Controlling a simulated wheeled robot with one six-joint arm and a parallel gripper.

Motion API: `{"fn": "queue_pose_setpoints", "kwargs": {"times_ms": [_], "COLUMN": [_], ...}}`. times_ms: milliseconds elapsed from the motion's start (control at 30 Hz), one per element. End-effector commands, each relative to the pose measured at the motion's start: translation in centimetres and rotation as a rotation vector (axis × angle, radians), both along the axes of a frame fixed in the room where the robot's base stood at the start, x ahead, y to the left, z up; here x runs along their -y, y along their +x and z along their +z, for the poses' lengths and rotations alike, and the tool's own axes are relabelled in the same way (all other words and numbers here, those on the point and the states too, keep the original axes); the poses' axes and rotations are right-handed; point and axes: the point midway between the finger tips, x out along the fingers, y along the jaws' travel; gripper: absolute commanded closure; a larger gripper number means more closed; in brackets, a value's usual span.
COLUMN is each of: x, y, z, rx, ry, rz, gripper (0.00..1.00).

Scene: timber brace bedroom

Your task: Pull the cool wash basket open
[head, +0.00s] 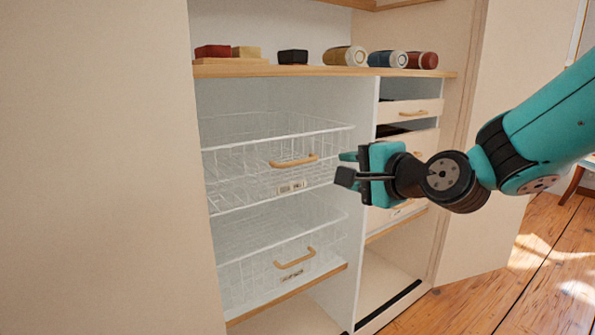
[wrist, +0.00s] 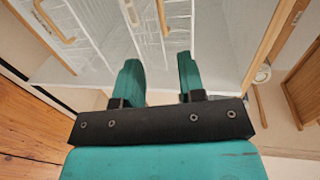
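Two white wire baskets sit one above the other in the left bay of a wardrobe. The upper basket (head: 240,165) has a curved wooden handle (head: 293,161) and a small label (head: 291,187). The lower basket (head: 250,272) has a similar handle (head: 295,258) and label (head: 291,277). The label writing is too small to read, so I cannot tell which is cool wash. Both look pushed in. My gripper (head: 347,168) is open and empty, right of the upper handle and apart from it. In the wrist view, the upper handle (wrist: 163,18) lies beyond my open fingers (wrist: 160,80).
A wooden shelf (head: 300,70) above holds several bottles and small boxes. Drawers (head: 408,110) with wooden handles stand in the right bay, behind my gripper. Open wardrobe doors stand at left (head: 100,170) and right (head: 500,70). Wooden floor (head: 530,265) is clear at lower right.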

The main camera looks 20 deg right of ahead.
Motion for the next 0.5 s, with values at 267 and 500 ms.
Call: {"fn": "queue_pose_setpoints", "kwargs": {"times_ms": [267, 500], "x": [-0.7, -0.7], "y": [1.5, 2.3], "z": [0.6, 0.2], "rx": [-0.005, -0.013], "ry": [0.001, 0.001], "rz": [0.015, -0.01], "gripper": [0.64, 0.64]}}
